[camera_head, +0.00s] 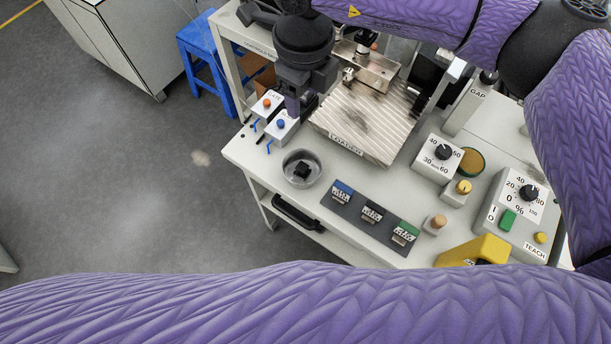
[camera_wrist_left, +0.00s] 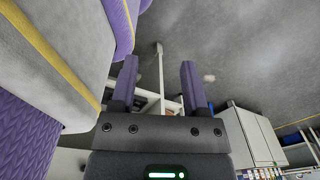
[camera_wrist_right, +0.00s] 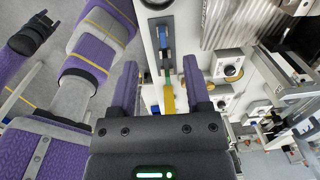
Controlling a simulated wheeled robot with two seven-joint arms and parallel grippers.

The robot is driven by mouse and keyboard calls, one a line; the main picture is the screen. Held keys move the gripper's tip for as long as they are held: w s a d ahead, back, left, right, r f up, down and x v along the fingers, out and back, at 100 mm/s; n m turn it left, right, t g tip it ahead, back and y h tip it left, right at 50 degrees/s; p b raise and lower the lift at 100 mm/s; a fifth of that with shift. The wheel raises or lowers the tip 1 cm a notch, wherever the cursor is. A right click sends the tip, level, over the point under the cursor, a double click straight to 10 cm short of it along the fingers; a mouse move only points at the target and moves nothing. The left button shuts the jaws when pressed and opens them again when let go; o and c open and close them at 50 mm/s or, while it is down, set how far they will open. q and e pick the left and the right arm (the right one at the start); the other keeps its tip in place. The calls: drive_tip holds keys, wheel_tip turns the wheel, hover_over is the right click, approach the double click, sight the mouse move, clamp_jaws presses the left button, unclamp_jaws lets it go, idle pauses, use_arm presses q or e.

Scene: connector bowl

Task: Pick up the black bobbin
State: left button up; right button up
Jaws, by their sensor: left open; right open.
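A small black piece, which looks like the bobbin, lies in a round grey bowl (camera_head: 290,179) near the table's front left edge; the bobbin (camera_head: 302,170) shows only from above. My right gripper (camera_head: 292,106) hangs behind the bowl, above the table's left side, apart from the bowl. In the right wrist view its two purple fingers (camera_wrist_right: 161,72) are spread with nothing between them. My left gripper (camera_wrist_left: 159,75) shows only in the left wrist view, open and empty, with the grey floor beyond. In the head view only the left arm shows, across the bottom.
A ribbed plate (camera_head: 365,125) marked LOADER lies behind the bowl. Boxes with orange and blue buttons (camera_head: 281,125) stand left of it. A dark strip of connectors (camera_head: 371,214), dial boxes (camera_head: 440,154) and a yellow block (camera_head: 474,251) occupy the right. A blue stool (camera_head: 205,50) stands beyond the table.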

drive_tip(key=b, duration=1.2)
hover_over(304, 168)
drive_tip(key=shift+g, duration=0.3)
drive_tip(key=f, duration=1.6)
drive_tip(key=shift+s+d+f, duration=0.1)
drive_tip(key=shift+s+f, duration=0.1)
drive_tip(key=shift+f, duration=0.5)
drive_tip(key=f+b, duration=0.1)
drive_tip(key=f, duration=0.2)
drive_tip(key=f+b, duration=0.1)
drive_tip(key=f, duration=0.1)
drive_tip(key=f+b, duration=0.1)
drive_tip(key=f, duration=0.2)
drive_tip(key=shift+w+f, duration=0.25)
drive_tip(key=shift+f, duration=0.1)
use_arm(q)
drive_tip(key=s+a+f, duration=0.1)
drive_tip(key=f, duration=0.7)
drive_tip(key=s+a+f+g, duration=0.1)
drive_tip(key=s+a+f, duration=0.1)
drive_tip(key=f, duration=0.7)
drive_tip(key=shift+s+y, duration=0.3)
use_arm(e)
drive_tip(key=shift+r, duration=0.1)
drive_tip(key=c, duration=0.7)
clamp_jaws()
use_arm(q)
drive_tip(key=shift+d+f, duration=0.1)
drive_tip(key=shift+d, duration=0.15)
